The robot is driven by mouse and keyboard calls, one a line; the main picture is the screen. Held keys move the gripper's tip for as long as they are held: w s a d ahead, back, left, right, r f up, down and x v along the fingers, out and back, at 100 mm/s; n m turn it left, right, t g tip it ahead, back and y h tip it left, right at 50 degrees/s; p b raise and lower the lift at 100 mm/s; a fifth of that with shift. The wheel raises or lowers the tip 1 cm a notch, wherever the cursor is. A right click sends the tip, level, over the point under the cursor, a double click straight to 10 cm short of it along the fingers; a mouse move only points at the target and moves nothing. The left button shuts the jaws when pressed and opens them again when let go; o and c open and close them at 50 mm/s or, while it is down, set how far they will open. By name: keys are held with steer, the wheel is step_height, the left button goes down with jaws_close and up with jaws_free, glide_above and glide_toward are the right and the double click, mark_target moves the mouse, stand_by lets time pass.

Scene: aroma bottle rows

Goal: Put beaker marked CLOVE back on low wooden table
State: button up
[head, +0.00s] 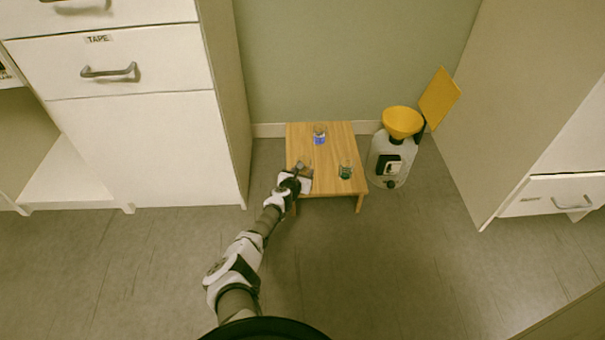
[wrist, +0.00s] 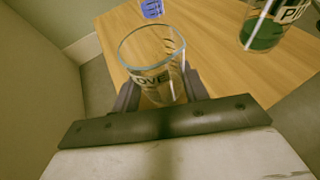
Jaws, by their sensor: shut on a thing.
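The low wooden table (head: 333,158) stands against the wall in the head view. My gripper (head: 302,172) is at its front left part. In the wrist view my gripper (wrist: 158,100) is shut on a clear glass beaker (wrist: 152,62) with a label that reads "OVE" where it shows. The beaker looks empty and is over or on the table top (wrist: 205,55); I cannot tell whether its base touches the wood. The fingers hide part of its lower sides.
A beaker with blue contents (head: 319,134) stands at the table's back. One with green contents (head: 345,170) stands at the front right. A clear jug with a yellow funnel (head: 402,122) is right of the table. White cabinets (head: 130,150) stand at left.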

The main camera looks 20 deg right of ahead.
steer(key=o, duration=1)
steer(key=shift+f, duration=0.15)
steer(key=shift+s+a+r+p, duration=0.15)
steer(key=shift+a+r+p, duration=0.05)
steer(key=shift+r+p, duration=0.2)
steer(key=shift+p+v, duration=4.3)
steer(key=shift+v, duration=1.4)
steer(key=shift+s, duration=0.1)
